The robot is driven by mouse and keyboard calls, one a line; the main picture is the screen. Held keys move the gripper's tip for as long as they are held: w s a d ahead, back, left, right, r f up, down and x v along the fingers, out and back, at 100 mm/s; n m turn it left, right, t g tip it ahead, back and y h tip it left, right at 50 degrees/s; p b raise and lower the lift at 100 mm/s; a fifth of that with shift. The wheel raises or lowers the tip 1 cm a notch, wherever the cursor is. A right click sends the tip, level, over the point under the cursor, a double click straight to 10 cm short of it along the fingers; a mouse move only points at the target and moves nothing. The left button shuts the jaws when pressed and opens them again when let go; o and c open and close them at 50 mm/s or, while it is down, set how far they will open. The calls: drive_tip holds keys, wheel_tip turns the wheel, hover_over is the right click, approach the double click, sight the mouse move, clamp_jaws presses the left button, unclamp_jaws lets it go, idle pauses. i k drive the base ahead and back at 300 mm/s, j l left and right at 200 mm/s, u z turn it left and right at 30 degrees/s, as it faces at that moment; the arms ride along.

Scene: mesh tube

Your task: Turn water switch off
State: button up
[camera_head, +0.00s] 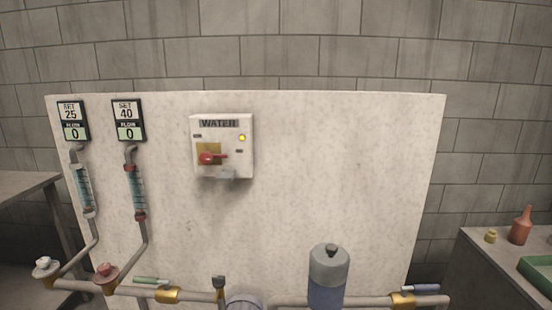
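The water switch is a white box (222,147) labelled WATER, mounted on the pale panel left of its middle. A red handle (211,158) sits on a yellow plate at the box's lower left and points sideways to the right. A small yellow lamp (242,138) at the box's upper right looks lit. A small grey piece (226,175) shows at the box's lower edge. My gripper is not in view, and nothing visible touches the switch.
Pipes with valves (168,296) run along the panel's bottom. A grey-topped blue cylinder (328,284) stands low right of centre. Two flow displays (128,121) hang left. A bench (492,256) stands right with a reddish bottle (521,226). The panel (350,180) right of the switch is bare.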

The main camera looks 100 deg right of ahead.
sight(206, 158)
drive_tip(key=i+l+z, duration=0.1)
drive_tip(key=z, duration=0.8)
drive_tip(key=i+z, duration=0.15)
drive_tip(key=z, duration=0.35)
drive_tip(key=i+z, duration=0.15)
drive_tip(key=z, duration=0.3)
drive_tip(key=i+j, duration=0.15)
drive_tip(key=i, duration=0.35)
drive_tip(key=l+z, duration=0.05)
